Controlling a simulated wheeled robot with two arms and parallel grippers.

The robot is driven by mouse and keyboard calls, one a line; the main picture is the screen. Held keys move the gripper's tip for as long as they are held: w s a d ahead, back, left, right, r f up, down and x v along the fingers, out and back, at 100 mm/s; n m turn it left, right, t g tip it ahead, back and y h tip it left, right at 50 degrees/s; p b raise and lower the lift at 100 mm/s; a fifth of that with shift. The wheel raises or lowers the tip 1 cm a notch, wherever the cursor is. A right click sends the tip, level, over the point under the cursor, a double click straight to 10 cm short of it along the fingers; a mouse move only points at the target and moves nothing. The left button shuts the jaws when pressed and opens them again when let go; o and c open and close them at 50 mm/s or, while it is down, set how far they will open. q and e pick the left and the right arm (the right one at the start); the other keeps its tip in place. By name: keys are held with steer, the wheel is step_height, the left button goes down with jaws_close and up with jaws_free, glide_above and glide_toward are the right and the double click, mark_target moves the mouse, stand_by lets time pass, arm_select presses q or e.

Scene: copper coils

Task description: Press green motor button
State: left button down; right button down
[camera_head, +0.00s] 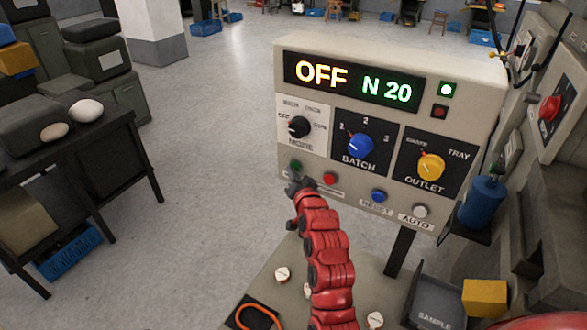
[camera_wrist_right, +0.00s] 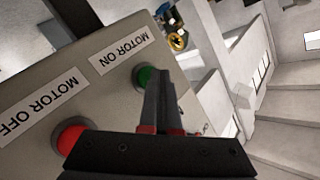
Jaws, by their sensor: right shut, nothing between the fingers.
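The green motor button (camera_head: 295,165) is at the lower left of the control box's front. In the right wrist view the green button (camera_wrist_right: 146,76) sits beside a label reading MOTOR ON. My right gripper (camera_head: 297,187) is shut and empty, just below the green button in the head view. In the right wrist view its fingertips (camera_wrist_right: 160,74) overlap the button's edge; I cannot tell if they touch it. The red motor button (camera_head: 330,179) is to the right of the green one. My left gripper is not in view.
The control box (camera_head: 460,75) has a display (camera_head: 353,81) reading OFF and N 20. Beside the motor buttons are a blue button (camera_head: 378,196) and a white button (camera_head: 420,211). Knobs sit above. A blue cylinder (camera_head: 482,203) stands at the right.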

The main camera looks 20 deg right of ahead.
steer(key=shift+s+a+f, duration=0.1)
steer(key=shift+s+a, duration=0.5)
steer(key=s+a+p, duration=0.2)
steer(key=s+a, duration=0.1)
steer(key=shift+s+a, duration=0.25)
stand_by(0.9)
